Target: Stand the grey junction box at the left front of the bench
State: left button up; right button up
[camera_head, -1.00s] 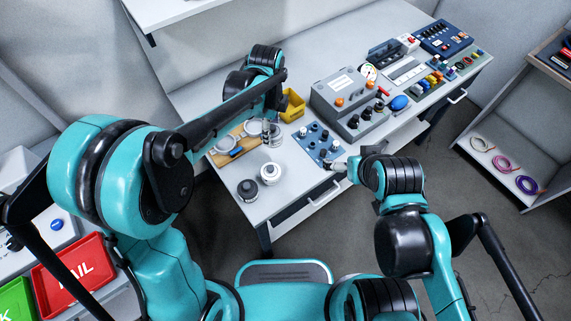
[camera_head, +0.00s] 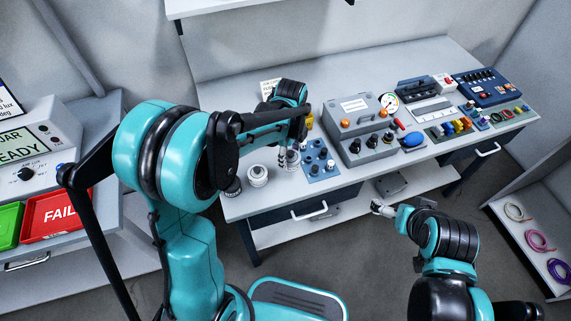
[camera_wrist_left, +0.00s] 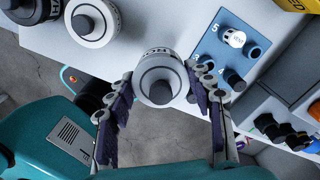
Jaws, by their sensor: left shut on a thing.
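My left gripper (camera_head: 293,148) is over the front of the bench (camera_head: 235,208), beside the blue numbered plate (camera_head: 318,160). In the left wrist view its fingers (camera_wrist_left: 161,82) are shut on a round white part with a dark top (camera_wrist_left: 158,65), with partly readable lettering on its rim. I cannot tell whether that part touches the bench. A flat grey box (camera_head: 391,184) sits on the shelf under the bench; I cannot tell if it is the junction box. My right gripper (camera_head: 381,208) is in front of the bench, too small to read.
A white round part (camera_head: 258,176) and a dark one (camera_head: 232,187) stand at the bench's left front. A grey console (camera_head: 361,125) with knobs stands right of the blue plate. Red (camera_head: 56,214) and green (camera_head: 9,225) trays are on the left table.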

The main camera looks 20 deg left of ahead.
pick_arm(q)
jog(key=shift+w+a+f, duration=0.8)
jog(key=shift+a, duration=0.05)
jog(key=shift+f+b, duration=1.1)
jog(key=shift+f, duration=0.75)
jog(key=shift+s, duration=0.1)
jog(key=shift+f, duration=0.2)
jog(key=o, duration=1.2)
jog(key=shift+r, duration=0.15)
